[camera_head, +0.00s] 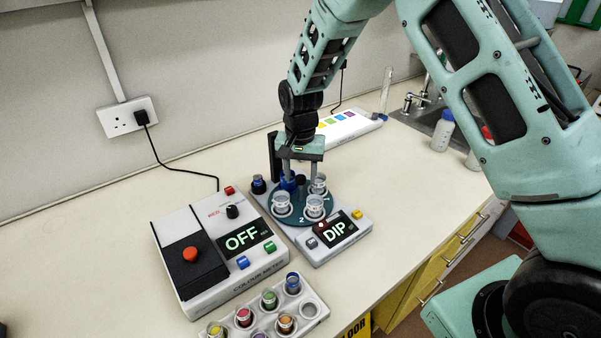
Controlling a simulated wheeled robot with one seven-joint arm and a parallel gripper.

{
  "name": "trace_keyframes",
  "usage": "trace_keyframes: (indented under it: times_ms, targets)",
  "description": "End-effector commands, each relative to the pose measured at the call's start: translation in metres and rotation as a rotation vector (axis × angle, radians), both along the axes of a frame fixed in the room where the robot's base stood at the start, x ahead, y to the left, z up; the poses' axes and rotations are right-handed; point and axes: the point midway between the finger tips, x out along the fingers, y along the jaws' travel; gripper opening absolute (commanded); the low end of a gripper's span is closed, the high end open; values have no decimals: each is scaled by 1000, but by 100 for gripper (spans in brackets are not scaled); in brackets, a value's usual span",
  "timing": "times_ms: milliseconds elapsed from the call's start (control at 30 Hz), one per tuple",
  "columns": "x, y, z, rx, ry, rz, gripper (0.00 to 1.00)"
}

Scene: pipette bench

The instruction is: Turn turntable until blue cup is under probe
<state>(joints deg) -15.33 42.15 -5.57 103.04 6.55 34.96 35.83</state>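The teal turntable (300,219) sits on a pale grey device with a lit screen reading DIP (337,230). Clear cups stand on it at the front left (282,204), front (314,206) and right (318,183). A blue cup-like thing (289,184) shows at the back left of the disc, partly hidden by my gripper. My gripper (300,176) points down over the disc, fingers spread apart around its middle. I cannot tell whether they touch anything. A black upright post (275,158) stands behind the disc; the probe tip is not distinguishable.
A colour meter (215,250) reading OFF stands left of the device. A rack (312,309) of coloured vials lies in front. A white strip with coloured squares (345,127) lies behind. Bottles (442,131) stand by the sink at right.

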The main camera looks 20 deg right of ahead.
Motion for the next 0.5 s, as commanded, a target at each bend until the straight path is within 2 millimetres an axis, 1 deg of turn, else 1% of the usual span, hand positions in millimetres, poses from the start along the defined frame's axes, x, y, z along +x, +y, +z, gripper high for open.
trace_keyframes:
  times_ms: [167, 267, 367, 500]
  targets:
    - [-1, 0, -1, 0, 1, 0, 48]
    - [0, 0, 2, 0, 0, 0, 48]
    - [0, 0, 13, 0, -1, 0, 48]
    - [1, 0, 39, 1, -4, 0, 48]
